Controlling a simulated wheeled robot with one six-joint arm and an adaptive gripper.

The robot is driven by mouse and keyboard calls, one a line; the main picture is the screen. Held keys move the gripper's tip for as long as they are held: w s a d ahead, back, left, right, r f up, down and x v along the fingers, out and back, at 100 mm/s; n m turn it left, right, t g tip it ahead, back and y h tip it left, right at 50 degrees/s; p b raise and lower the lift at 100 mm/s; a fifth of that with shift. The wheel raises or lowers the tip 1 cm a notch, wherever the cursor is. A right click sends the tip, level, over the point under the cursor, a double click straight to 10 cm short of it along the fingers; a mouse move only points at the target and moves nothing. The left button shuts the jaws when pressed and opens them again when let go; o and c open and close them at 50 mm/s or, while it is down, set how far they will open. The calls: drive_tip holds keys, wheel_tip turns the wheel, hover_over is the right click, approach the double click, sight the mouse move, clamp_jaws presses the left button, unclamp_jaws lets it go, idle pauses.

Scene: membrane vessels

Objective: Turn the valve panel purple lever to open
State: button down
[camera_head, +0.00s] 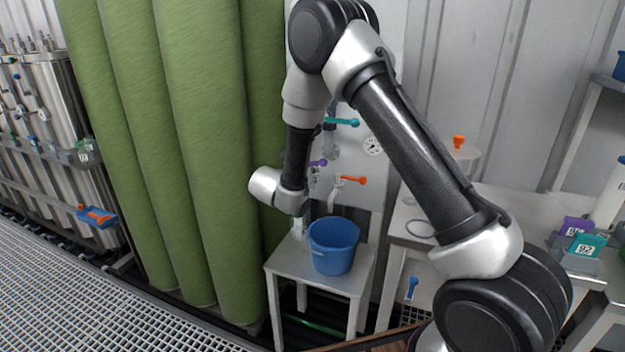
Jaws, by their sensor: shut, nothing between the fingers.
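The valve panel (385,190) is a pale upright board behind my arm. Its purple lever (318,163) shows as a small handle just right of my forearm, pointing roughly sideways and partly covered by the arm. A teal lever (342,122) sits above it and an orange lever (352,180) sits below to the right. My wrist is just left of and below the purple lever in the picture. My gripper's fingers are hidden behind the wrist, so contact with the lever cannot be seen.
A blue bucket (334,246) stands on a white stool (285,262) below the panel. Tall green cylinders (200,130) rise close to the left of my wrist. A round gauge (372,146) is on the panel. A white table (500,212) with labelled boxes is at right.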

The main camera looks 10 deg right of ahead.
drive_tip(key=w+a+r+n+h, duration=0.2)
drive_tip(key=a+r+n+h, duration=0.1)
drive_tip(key=r+n, duration=0.4)
drive_tip(key=n+h, duration=0.1)
drive_tip(key=n, duration=0.2)
drive_tip(key=shift+w+a+r+g+h, duration=0.15)
drive_tip(key=shift+w+a+g+h, duration=0.1)
drive_tip(key=shift+w+g+h, duration=0.05)
drive_tip(key=shift+a, duration=0.1)
idle(0.6)
